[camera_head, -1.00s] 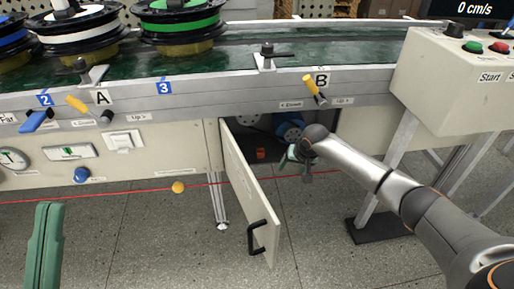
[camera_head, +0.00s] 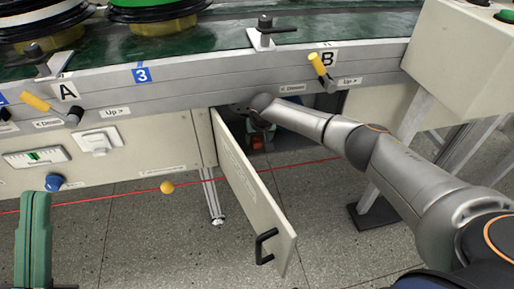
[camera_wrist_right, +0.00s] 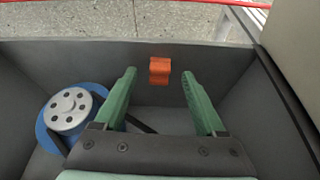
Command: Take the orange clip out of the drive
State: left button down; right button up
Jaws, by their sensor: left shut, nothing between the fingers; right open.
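The orange clip (camera_wrist_right: 160,70) sits at the far wall of the grey drive compartment (camera_wrist_right: 120,50) in the right wrist view. It appears between the tips of my open right gripper (camera_wrist_right: 159,80), with gaps on both sides; whether it is level with the tips in depth I cannot tell. In the head view the clip (camera_head: 257,141) is a small orange patch in the dark opening below the conveyor. My right gripper (camera_head: 260,122) reaches into that opening, partly hidden by my wrist. My left gripper (camera_head: 33,240) is shut and empty at the lower left.
A blue hub with a metal disc (camera_wrist_right: 70,112) and a dark belt lies left of the right fingers. The compartment door (camera_head: 250,190), with a black handle (camera_head: 264,246), hangs open left of my right arm. A red line (camera_head: 130,195) runs across in front of the conveyor.

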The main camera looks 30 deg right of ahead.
aim_at(257, 143)
jog(key=shift+b+x, duration=0.55)
jog(key=shift+x, duration=0.65)
grip_shut()
